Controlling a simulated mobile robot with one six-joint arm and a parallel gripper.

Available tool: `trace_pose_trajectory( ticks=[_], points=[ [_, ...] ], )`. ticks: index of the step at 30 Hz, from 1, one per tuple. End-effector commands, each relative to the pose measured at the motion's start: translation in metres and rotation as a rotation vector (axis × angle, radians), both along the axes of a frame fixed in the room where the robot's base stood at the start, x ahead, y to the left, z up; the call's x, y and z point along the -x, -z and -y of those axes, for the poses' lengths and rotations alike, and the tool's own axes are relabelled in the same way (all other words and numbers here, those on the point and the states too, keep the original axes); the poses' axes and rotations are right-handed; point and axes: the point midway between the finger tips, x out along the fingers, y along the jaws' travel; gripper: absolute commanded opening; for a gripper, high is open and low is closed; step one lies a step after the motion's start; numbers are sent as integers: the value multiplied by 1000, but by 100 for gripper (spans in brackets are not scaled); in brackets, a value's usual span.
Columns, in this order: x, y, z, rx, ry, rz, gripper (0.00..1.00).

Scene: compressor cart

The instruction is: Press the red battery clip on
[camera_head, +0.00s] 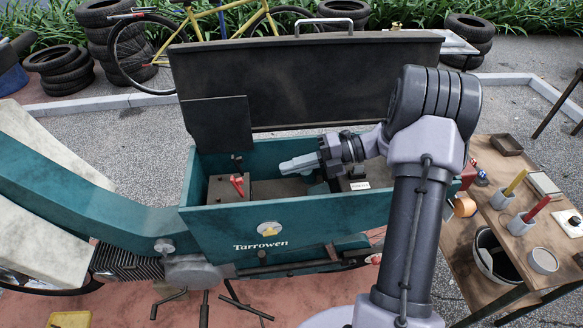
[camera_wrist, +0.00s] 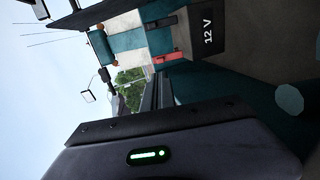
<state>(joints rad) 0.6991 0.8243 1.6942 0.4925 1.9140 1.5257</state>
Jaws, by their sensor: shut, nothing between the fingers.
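The red battery clip (camera_head: 238,184) is at the left end inside the open teal cart box (camera_head: 310,212), on or against the top of a dark battery (camera_head: 219,189). In the wrist view the red clip (camera_wrist: 168,57) lies beside the white "12 V" mark on the battery (camera_wrist: 207,62). A black clip (camera_wrist: 160,22) is at the battery's other side. I cannot tell how firmly the red clip sits. My gripper (camera_head: 285,167) is shut and empty, pointing left inside the box, to the right of the red clip and apart from it.
The dark lid (camera_head: 310,75) stands open behind the box. The box's front wall stands between the camera and the lower interior. A wooden side table (camera_head: 500,240) with cups and tools stands at the right. Tyres (camera_head: 60,68) and a yellow bicycle are behind.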

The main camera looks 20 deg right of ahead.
Motion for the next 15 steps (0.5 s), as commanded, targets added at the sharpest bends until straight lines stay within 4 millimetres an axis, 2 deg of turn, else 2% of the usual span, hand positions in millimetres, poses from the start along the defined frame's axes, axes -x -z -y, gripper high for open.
trace_pose_trajectory(
  ticks=[9, 15],
  points=[
    [-20, 21, -63, 0, -3, 0, 0],
    [-27, 26, -85, 1, -1, 0, 0]
  ],
)
